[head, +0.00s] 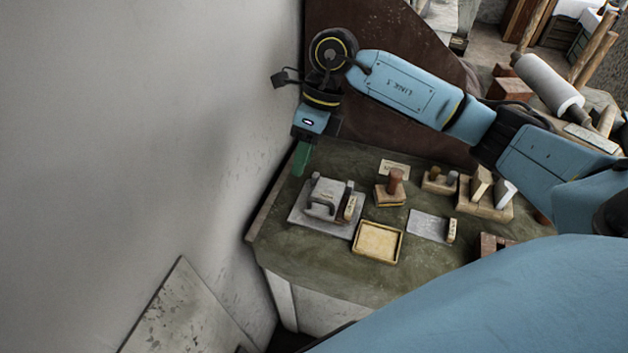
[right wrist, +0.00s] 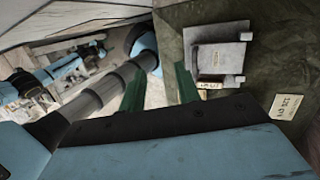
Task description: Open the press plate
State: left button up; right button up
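The press (head: 325,200) is a grey metal block with a bar handle on a flat grey base, at the left part of the bench. Its upper plate appears to lie flat, but I cannot make out any gap. It also shows in the right wrist view (right wrist: 213,55), at upper right. My right gripper (head: 302,158) points down behind the press, near the wall, apart from it. In the right wrist view its two green fingers (right wrist: 160,82) are spread with nothing between them. My left gripper is not in view.
The green bench (head: 300,265) meets a pale wall (head: 150,120) on the left. A shallow tray (head: 378,242) stands in front of the press, and a stamp (head: 394,187) with a wooden handle to its right. Blocks in a wooden rack (head: 484,208) stand further right.

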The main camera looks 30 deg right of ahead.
jog(key=w+d+h, duration=0.1)
jog(key=d+h, duration=0.1)
jog(key=d, duration=0.3)
pick_arm(q)
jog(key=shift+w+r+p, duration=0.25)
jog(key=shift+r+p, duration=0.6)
jog(key=shift+p, duration=0.05)
pick_arm(e)
send_near(320, 200)
jog(key=shift+h, duration=0.4)
jog(key=f, duration=0.2)
jog(key=a+f, duration=0.1)
jog(key=f, duration=0.4)
jog(key=shift+s+a+f, duration=0.3)
jog(key=shift+s+a, duration=0.05)
jog(key=shift+c, duration=0.2)
grip_shut()
